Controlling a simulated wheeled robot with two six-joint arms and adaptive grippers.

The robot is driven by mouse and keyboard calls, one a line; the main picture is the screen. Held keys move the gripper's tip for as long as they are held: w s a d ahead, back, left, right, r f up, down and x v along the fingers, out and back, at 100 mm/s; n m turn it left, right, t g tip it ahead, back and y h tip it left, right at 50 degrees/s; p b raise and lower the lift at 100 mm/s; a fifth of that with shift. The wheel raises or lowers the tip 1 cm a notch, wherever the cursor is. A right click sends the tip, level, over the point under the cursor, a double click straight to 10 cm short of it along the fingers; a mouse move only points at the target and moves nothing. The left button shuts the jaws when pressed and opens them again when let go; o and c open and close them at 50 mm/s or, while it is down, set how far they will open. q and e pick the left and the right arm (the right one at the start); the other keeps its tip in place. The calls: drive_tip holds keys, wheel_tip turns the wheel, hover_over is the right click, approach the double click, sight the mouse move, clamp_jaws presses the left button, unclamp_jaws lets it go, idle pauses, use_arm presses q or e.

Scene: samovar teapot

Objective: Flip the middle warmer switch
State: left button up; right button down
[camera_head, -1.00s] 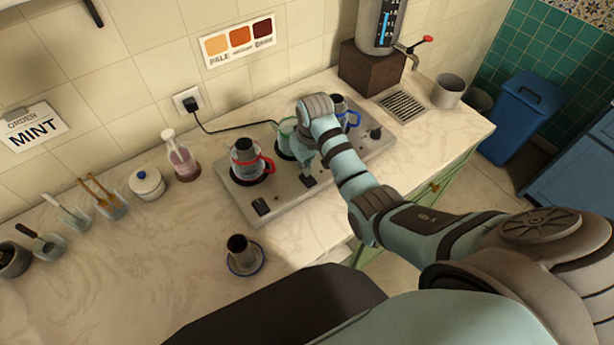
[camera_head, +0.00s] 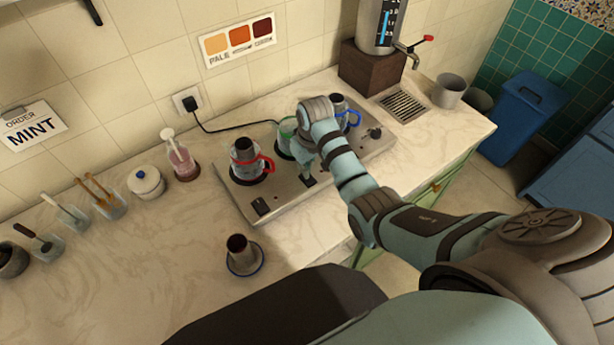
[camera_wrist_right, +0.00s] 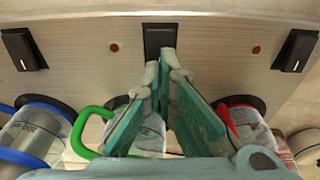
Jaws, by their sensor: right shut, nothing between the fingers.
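The warmer plate (camera_head: 285,200) carries three dark switches along its front edge. The middle switch (camera_wrist_right: 160,38) shows in the right wrist view, just beyond my fingertips; in the head view it is mostly covered by my fingers. My right gripper (camera_wrist_right: 166,58) is shut and empty, pointing down at the near edge of this switch; whether it touches cannot be told. In the head view my right gripper (camera_head: 307,172) is over the plate's front middle. The outer switches are the left one (camera_head: 261,206) and the right one (camera_head: 374,133). My left gripper is out of view.
Pots with red handle (camera_head: 267,163), green handle (camera_wrist_right: 88,125) and blue handle (camera_head: 353,120) stand on the plate, close behind my fingers. A dark cup on a saucer (camera_head: 244,270) stands in front. The counter at front left is clear.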

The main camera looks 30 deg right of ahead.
drive_tip(key=shift+s+f, duration=0.1)
drive_tip(key=shift+f, duration=0.35)
wheel_tip(320, 180, up, 2)
drive_tip(key=shift+r+p, duration=0.25)
drive_tip(key=shift+p, duration=0.9)
drive_tip(key=shift+r, duration=2.25)
